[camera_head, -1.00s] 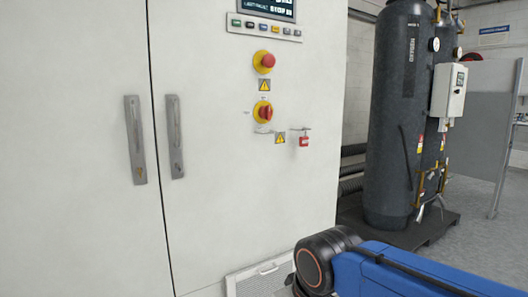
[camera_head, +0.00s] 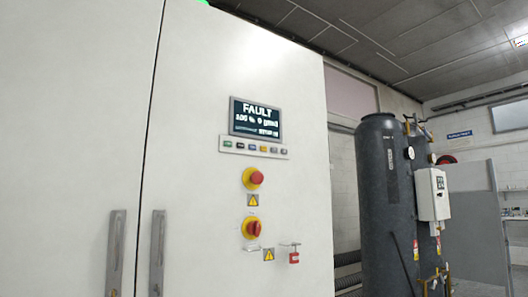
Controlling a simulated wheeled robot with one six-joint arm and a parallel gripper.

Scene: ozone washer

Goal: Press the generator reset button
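The generator cabinet (camera_head: 200,110) is white and fills the left and middle of the view. A dark display (camera_head: 255,119) on its right door shows "FAULT" in large letters, with smaller lines that are hard to read. A strip of several small coloured buttons (camera_head: 253,148) runs just below the display. Their labels are too small to read, so I cannot tell which one is reset. A red mushroom button on a yellow base (camera_head: 253,178) sits below the strip. A red rotary switch on yellow (camera_head: 252,228) is lower still. My gripper is not in view.
A red padlock (camera_head: 293,258) hangs to the right of the rotary switch. Two long door handles (camera_head: 116,253) are at lower left. A dark tank (camera_head: 386,200) with a white box (camera_head: 432,194) stands to the right of the cabinet. A grey panel (camera_head: 475,215) is beyond.

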